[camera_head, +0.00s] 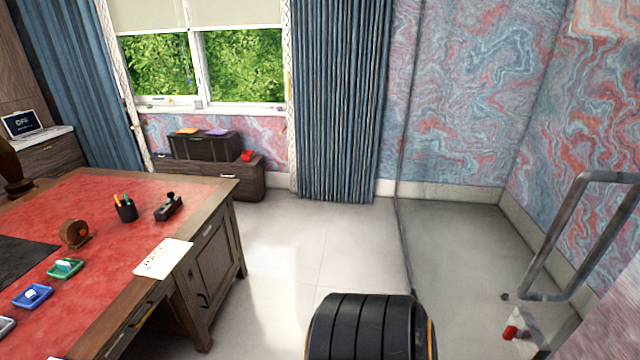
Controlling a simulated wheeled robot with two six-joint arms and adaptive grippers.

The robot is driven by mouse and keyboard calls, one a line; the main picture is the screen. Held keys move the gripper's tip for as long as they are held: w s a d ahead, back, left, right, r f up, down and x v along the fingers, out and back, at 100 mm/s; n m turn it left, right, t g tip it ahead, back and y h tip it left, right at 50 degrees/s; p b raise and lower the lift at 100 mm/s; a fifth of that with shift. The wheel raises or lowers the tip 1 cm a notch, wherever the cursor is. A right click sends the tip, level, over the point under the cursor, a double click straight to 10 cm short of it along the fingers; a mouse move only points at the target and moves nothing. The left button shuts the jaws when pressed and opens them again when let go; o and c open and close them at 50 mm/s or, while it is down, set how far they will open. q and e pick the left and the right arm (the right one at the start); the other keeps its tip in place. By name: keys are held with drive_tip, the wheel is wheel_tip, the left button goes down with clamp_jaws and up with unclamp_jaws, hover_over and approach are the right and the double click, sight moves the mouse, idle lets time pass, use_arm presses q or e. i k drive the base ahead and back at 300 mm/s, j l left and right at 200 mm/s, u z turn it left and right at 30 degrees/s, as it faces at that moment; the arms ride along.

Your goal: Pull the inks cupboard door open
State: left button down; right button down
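A wooden cupboard door (217,264) with a dark handle (203,299) is in the desk's right pedestal. It looks shut. I cannot read any label that marks it as the inks cupboard. A drawer (209,230) with a small dark handle sits above it. The desk (225,189) has a red leather top. Neither of my grippers shows in the head view.
A pen cup (126,212), a tape dispenser (168,208), a paper card (162,259) and small coloured trays (66,269) stand on the desk. A black ribbed object (366,328), unclear to me, fills the bottom middle. Pale floor (305,240) right of the desk is clear.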

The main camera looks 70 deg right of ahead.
sight(213, 260)
drive_tip(key=z, duration=1.5)
drive_tip(key=i+l+u, duration=0.1)
drive_tip(key=u, duration=1.6)
drive_tip(key=i+l, duration=0.1)
drive_tip(key=l, duration=0.35)
drive_tip(key=i+l, duration=0.1)
drive_tip(key=l, duration=0.3)
drive_tip(key=i+l, duration=0.1)
drive_tip(key=l, duration=0.35)
drive_tip(key=i+l, duration=0.1)
drive_tip(key=l, duration=0.3)
drive_tip(key=i+l, duration=0.1)
drive_tip(key=l, duration=0.35)
drive_tip(key=i+l, duration=0.15)
drive_tip(key=l, duration=0.25)
